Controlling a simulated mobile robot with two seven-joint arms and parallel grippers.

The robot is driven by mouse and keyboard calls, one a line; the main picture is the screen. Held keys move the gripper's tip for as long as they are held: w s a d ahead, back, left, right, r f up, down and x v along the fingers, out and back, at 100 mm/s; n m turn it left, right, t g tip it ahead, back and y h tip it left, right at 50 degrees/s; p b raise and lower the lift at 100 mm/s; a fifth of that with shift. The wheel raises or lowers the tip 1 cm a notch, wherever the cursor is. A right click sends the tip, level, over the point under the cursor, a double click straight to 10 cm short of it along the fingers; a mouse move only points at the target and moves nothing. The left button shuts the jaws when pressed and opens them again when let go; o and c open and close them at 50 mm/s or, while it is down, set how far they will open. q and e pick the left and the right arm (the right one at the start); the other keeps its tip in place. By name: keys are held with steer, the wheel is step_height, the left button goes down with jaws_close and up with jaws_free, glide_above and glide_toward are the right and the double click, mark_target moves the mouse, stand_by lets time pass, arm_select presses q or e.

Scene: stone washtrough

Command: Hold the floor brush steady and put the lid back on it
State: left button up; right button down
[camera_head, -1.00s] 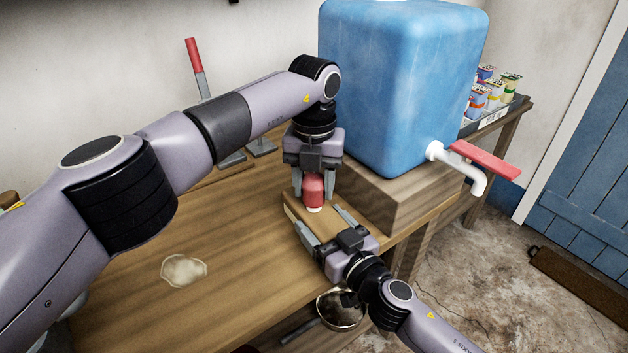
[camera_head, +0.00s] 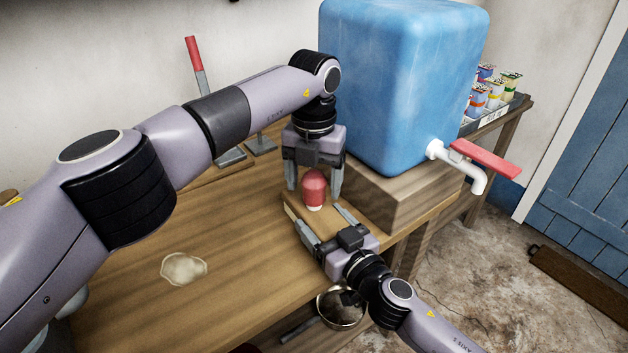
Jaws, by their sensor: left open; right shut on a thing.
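The block's underside is hidden.
A blue water tank (camera_head: 400,85) on a wooden block (camera_head: 400,200) stands close on the right, its red-handled tap (camera_head: 470,160) jutting out. A pale patch (camera_head: 184,268) lies on the wooden bench (camera_head: 230,285). A metal pan (camera_head: 340,308) is below the right gripper.

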arm_select(q)
step_height(320, 180, up, 7)
stand_by(0.3)
arm_select(e)
jaws_free()
steer(key=shift+v, duration=3.4)
steer(key=shift+s+d, duration=0.1)
steer(key=shift+s, duration=0.05)
